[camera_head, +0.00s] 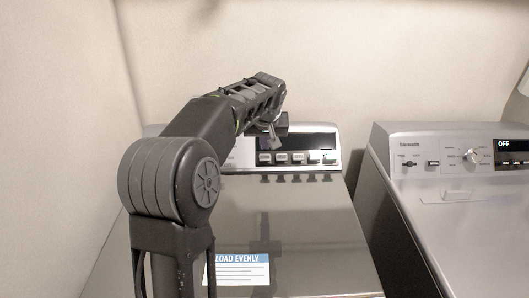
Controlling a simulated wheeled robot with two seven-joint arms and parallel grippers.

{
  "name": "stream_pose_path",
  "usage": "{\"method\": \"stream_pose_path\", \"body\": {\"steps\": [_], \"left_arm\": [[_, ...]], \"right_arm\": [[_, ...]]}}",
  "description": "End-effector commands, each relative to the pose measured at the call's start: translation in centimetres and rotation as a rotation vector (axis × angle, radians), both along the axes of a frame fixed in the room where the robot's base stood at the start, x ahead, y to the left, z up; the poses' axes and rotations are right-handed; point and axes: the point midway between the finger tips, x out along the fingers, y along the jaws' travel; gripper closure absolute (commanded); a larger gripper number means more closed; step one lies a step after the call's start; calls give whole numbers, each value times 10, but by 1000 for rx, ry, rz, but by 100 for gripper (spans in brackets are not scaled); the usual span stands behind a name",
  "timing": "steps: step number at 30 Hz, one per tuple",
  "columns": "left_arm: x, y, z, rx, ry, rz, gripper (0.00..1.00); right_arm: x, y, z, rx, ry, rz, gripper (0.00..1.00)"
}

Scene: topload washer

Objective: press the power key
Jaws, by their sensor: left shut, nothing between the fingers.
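The washer (310,235) in front of me has a raised control panel (334,146) at its back, with a dark strip and a row of small light keys (298,158). The keys' labels are too small to read, so I cannot tell which one is the power key. The rightmost key (329,157) has a greenish tint. My left gripper (272,143) is shut and empty, at the left part of the key row, pointing down toward it. I cannot tell whether it touches a key. My arm hides the panel's left part. My right gripper is not in view.
A second appliance (460,215) stands to the right, with a knob (472,156) and a display (512,146) reading OFF. A gap separates the two machines. A "LOAD EVENLY" label (238,270) lies on the washer's top, which is otherwise clear. Walls stand behind and at left.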

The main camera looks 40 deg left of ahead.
Motion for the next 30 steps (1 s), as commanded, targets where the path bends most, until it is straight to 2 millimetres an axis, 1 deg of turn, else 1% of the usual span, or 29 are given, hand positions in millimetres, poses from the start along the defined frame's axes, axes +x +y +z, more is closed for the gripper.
{"method": "stream_pose_path", "body": {"steps": [1,6,12,18,28,30], "left_arm": [[3,5,-8,0,5,4,100],[18,17,-38,1,6,3,100],[33,30,-64,1,4,2,100],[41,36,-77,1,2,1,100],[42,36,-78,0,0,0,100],[42,36,-83,0,0,0,100]], "right_arm": [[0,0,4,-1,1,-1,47],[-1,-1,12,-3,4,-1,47],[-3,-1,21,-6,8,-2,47],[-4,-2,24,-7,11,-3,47],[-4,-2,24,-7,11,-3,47],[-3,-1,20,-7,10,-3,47]]}}
